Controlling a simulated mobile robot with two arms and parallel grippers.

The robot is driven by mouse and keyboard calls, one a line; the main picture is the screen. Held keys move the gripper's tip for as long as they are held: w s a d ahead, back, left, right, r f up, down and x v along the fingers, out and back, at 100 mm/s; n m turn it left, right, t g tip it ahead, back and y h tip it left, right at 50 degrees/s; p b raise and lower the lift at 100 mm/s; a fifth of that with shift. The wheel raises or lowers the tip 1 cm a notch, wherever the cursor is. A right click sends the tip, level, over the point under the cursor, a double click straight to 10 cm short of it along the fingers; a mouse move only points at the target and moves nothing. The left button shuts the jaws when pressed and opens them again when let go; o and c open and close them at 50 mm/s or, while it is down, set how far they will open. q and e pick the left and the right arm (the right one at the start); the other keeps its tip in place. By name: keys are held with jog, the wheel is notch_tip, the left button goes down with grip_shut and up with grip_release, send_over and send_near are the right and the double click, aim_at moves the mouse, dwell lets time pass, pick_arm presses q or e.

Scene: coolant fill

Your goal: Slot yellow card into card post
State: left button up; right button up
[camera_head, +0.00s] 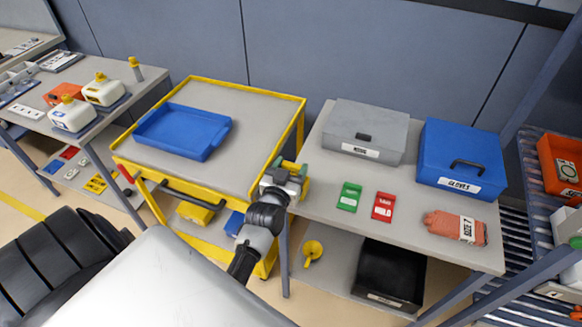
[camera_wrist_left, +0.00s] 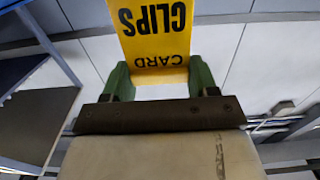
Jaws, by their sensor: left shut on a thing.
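My left gripper (camera_head: 291,172) is over the gap between the yellow cart and the grey table. In the left wrist view, its green fingers (camera_wrist_left: 160,80) are shut on the yellow card (camera_wrist_left: 155,35), which reads "CLIPS CARD" upside down. The card stands out beyond the fingertips and its far end is cut off by the frame. In the head view the card is mostly hidden by the gripper. I cannot pick out the card post in either view. My right gripper is not in view.
A blue tray (camera_head: 183,132) lies on the yellow cart (camera_head: 262,104). On the grey table (camera_head: 318,190) are a green holder (camera_head: 349,196), a red holder (camera_head: 383,207), a grey case (camera_head: 365,131), a blue gloves box (camera_head: 461,159) and an orange pouch (camera_head: 455,227). A shelf rack stands right.

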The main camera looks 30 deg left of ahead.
pick_arm(q)
jog(key=shift+f+b, duration=1.45)
jog(key=shift+f, duration=0.6)
jog(key=o, duration=1)
jog(key=shift+c, duration=0.2)
jog(key=b+v, duration=0.2)
jog(key=v, duration=0.9)
jog(key=shift+w+a, duration=0.1)
